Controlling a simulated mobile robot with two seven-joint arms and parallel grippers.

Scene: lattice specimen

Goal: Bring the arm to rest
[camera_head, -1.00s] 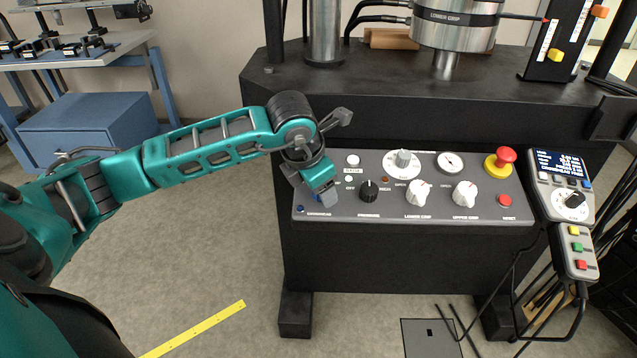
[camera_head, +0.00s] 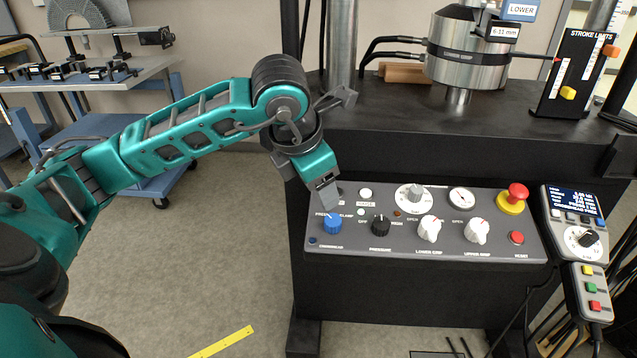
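My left arm reaches in from the left, and its teal gripper (camera_head: 329,200) hangs pointing down over the left end of the control panel (camera_head: 520,246). Its fingertips are just above the blue knob (camera_head: 332,224) and hide part of the panel behind them. I see nothing between the fingers. The finger gap is too small to tell whether it is open or shut, and I cannot tell whether the tips touch the knob. My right gripper is not in view.
The panel carries a black knob (camera_head: 381,225), white knobs (camera_head: 429,229) and a red emergency stop (camera_head: 516,196). A handheld controller (camera_head: 571,216) hangs at the right. A steel lower grip (camera_head: 468,52) stands on the black machine table. Open floor lies at the lower left.

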